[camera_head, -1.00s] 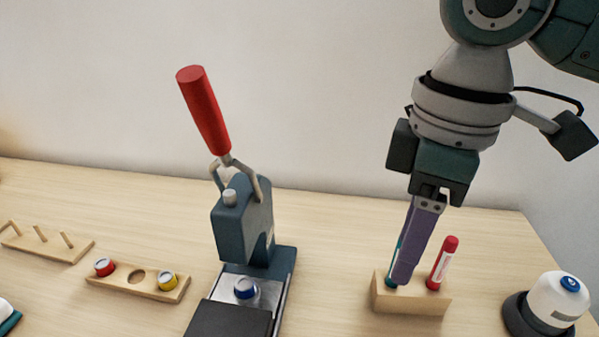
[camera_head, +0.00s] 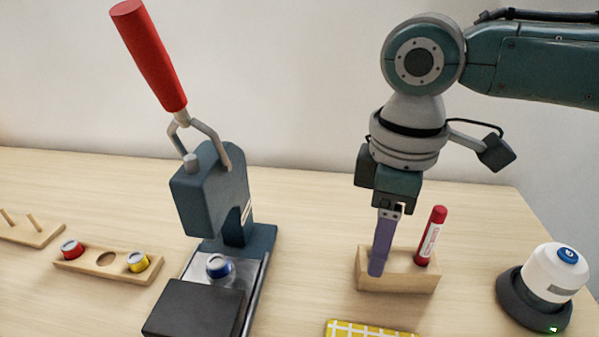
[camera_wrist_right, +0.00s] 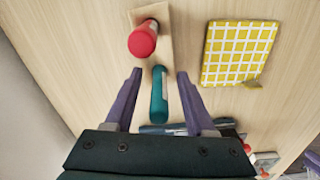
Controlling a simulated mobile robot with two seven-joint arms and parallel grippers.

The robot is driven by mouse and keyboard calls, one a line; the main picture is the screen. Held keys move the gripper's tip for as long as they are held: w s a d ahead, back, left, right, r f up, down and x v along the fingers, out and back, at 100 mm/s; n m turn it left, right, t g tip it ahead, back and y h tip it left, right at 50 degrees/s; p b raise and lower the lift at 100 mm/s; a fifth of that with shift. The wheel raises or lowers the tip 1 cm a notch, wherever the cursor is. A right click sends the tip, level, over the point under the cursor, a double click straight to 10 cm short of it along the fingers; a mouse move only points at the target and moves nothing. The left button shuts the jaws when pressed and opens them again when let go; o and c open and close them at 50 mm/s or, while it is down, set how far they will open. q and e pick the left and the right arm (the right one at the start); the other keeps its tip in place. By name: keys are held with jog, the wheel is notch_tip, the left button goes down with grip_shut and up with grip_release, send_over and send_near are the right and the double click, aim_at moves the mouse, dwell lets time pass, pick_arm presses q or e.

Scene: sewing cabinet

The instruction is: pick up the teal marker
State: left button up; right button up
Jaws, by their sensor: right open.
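The teal marker (camera_wrist_right: 159,95) stands between the two fingers of my open right gripper (camera_wrist_right: 159,75) in the right wrist view, with a gap on both sides. In the head view my right gripper (camera_head: 380,245) points down at the left part of the wooden marker block (camera_head: 405,281), and its purple finger hides the teal marker. A red marker (camera_head: 431,236) stands upright in the block's right part; it also shows in the right wrist view (camera_wrist_right: 143,40).
A badge press (camera_head: 208,205) with a red handle stands left of the block. A white domed device (camera_head: 555,272) on a dark base stands to the right. A yellow checked cloth (camera_head: 370,329) lies in front. A wooden strip (camera_head: 108,270) holds red and yellow round pieces.

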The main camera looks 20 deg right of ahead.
jog(key=shift+f, duration=0.1)
jog(key=shift+c, duration=0.2)
grip_shut()
dwell(0.4)
